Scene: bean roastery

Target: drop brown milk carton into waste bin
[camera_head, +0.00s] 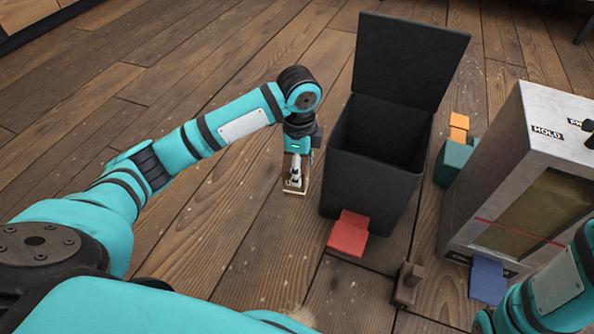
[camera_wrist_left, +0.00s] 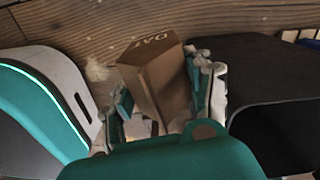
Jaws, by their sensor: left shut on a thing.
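The brown milk carton (camera_wrist_left: 160,84) is held between the fingers of my left gripper (camera_wrist_left: 165,100) in the left wrist view. In the head view my left gripper (camera_head: 295,172) hangs down just left of the waste bin, with the carton (camera_head: 291,191) mostly hidden behind the fingers. The black waste bin (camera_head: 370,180) stands on the floor with its lid (camera_head: 408,60) raised and its opening facing up. Its dark wall also shows at the right of the left wrist view (camera_wrist_left: 270,125). My right gripper is not in view.
A red pedal block (camera_head: 348,233) sits at the bin's front. A grey machine (camera_head: 540,150) stands to the right, with a blue block (camera_head: 487,279) before it. Teal (camera_head: 453,163) and orange (camera_head: 459,125) pieces lie between bin and machine. A small brown object (camera_head: 408,284) stands in front.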

